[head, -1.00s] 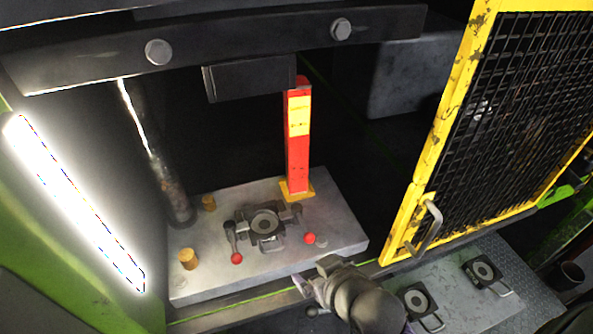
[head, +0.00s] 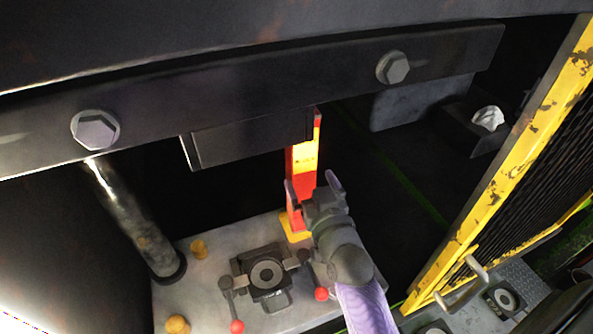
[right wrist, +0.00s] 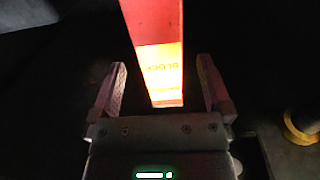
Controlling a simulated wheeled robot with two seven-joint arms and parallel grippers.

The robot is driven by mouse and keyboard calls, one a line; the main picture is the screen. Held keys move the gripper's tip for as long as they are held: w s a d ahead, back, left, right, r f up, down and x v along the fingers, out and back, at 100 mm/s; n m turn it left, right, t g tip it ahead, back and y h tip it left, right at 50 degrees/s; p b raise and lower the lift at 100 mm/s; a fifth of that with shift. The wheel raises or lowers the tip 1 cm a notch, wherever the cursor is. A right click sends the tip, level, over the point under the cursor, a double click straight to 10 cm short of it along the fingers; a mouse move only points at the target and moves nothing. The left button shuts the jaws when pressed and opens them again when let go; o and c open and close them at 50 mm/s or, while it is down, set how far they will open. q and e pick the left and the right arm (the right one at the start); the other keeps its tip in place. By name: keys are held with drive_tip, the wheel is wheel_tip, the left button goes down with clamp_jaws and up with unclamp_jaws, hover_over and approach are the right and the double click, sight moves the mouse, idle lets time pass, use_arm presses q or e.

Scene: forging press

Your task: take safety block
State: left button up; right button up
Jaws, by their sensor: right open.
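The safety block (head: 304,157) is a red post with a yellow band and a yellow foot, standing upright on the grey press bed under the dark upper beam. My right gripper (head: 312,183) is open in front of the post, one finger on each side of it in the picture. In the right wrist view the block (right wrist: 160,72) shows between the open fingers of the gripper (right wrist: 161,63), with a gap on both sides. Lettering shows on its yellow band. The gripper hides part of the lower post. My left gripper is out of view.
A die with red-knobbed levers (head: 266,275) sits on the press bed (head: 213,262), left of my arm. A dark beam with large bolts (head: 250,95) hangs above. A steel column (head: 135,220) stands left, and a yellow-framed mesh door (head: 500,180) stands right.

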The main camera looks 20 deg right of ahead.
sight(305, 168)
drive_tip(key=w+b, duration=0.1)
drive_tip(key=w, duration=0.1)
drive_tip(key=w+b, duration=0.1)
drive_tip(key=w, duration=0.1)
drive_tip(key=w+d+b, duration=0.1)
drive_tip(key=w, duration=0.1)
drive_tip(key=shift+f, duration=0.1)
drive_tip(key=shift+w+d, duration=0.1)
drive_tip(key=shift+w, duration=0.35)
drive_tip(key=shift+r, duration=0.2)
drive_tip(key=shift+s, duration=0.1)
drive_tip(key=shift+c, duration=0.5)
clamp_jaws()
drive_tip(key=shift+r, duration=0.1)
